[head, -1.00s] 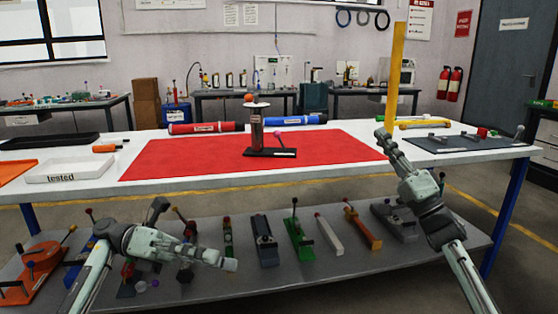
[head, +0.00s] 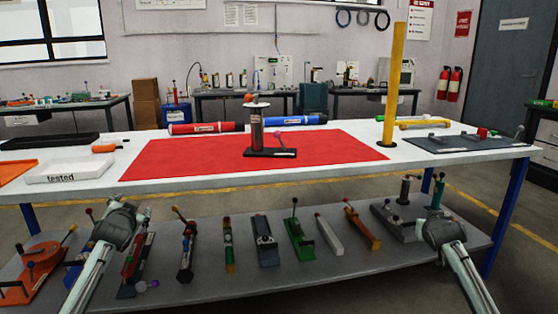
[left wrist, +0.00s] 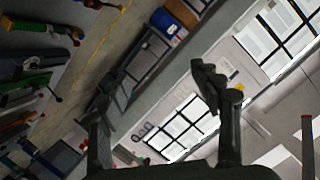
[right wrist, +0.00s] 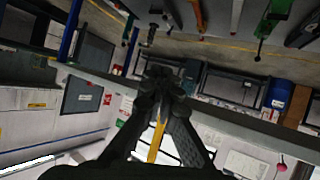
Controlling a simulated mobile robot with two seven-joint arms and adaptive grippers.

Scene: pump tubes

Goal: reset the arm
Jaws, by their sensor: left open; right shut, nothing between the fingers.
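My left gripper (left wrist: 155,105) is open and empty in the left wrist view, its two fingers well apart. My right gripper (right wrist: 162,85) is shut and empty in the right wrist view, its fingertips together. In the head view my left arm (head: 116,224) and right arm (head: 443,234) are low in front of the table, and the fingers cannot be made out. The pump (head: 257,130) stands on the red mat (head: 190,158), with an orange ball on top. A yellow tube (head: 393,85) stands upright on the table at the right, apart from both grippers.
The white table (head: 340,181) lies beyond both arms. A lower shelf (head: 200,288) holds several pumps and tools close to my arms. A "tested" tray (head: 66,177) sits at the left. A dark mat (head: 455,146) with parts lies at the right.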

